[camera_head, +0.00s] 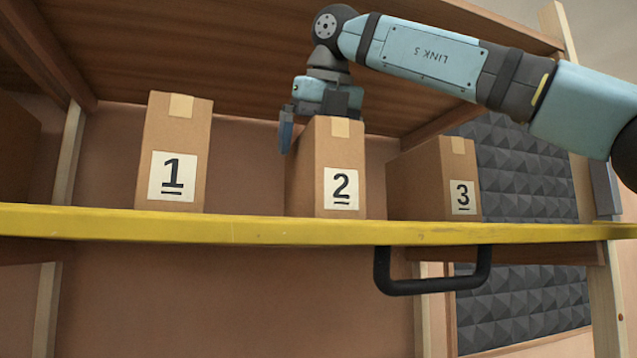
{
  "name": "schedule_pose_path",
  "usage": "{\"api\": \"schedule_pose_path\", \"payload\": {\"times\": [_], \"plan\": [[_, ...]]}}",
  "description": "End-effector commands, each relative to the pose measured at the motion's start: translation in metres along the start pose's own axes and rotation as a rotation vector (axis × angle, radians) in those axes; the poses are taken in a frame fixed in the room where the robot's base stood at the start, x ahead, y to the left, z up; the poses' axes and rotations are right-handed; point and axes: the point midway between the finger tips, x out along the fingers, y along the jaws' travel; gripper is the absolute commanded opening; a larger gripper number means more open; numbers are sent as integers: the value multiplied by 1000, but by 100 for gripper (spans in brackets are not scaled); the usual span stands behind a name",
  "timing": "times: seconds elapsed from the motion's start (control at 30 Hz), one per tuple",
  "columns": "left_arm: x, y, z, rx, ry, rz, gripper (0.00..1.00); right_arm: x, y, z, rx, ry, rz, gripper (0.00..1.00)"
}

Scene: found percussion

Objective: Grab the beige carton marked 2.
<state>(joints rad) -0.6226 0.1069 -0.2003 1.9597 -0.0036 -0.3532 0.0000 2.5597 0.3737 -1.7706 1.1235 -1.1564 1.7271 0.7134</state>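The beige carton marked 2 (341,165) stands upright on the shelf, in the middle of the row. Its front label and left side face show. My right gripper (318,125), on the arm from the right, is at the top of this carton. One blue finger hangs down by the carton's upper left edge, set well out from the middle of the hand. The other finger is hidden, and I cannot tell whether the visible finger touches the carton. My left gripper is not in view.
Carton 1 (180,150) stands to the left and carton 3 (455,175) to the right, each with a gap to carton 2. A yellow shelf edge (230,229) runs across the front, with a black handle (435,287) below. A wooden panel (230,60) lies close above.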

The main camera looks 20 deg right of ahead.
Motion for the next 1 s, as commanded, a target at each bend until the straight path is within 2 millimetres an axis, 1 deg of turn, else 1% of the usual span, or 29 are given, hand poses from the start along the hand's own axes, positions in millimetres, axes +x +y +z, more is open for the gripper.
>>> {"api": "schedule_pose_path", "payload": {"times": [0.5,0.53,0.57,0.6,0.67,0.7,0.87,0.9,1.0], "plan": [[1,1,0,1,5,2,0,3,0,-2,0,0,0,100],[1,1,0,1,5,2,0,3,0,-2,0,0,0,95],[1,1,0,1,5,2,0,3,0,-2,0,0,0,88],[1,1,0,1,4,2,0,3,0,-2,0,0,0,79],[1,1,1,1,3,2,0,3,0,-2,0,0,0,66],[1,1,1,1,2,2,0,3,0,-2,0,0,0,56],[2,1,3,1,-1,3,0,3,0,-2,0,0,0,20],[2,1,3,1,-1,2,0,3,0,-2,1,-1,1,17],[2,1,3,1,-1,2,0,3,0,-2,0,-1,0,17]]}}
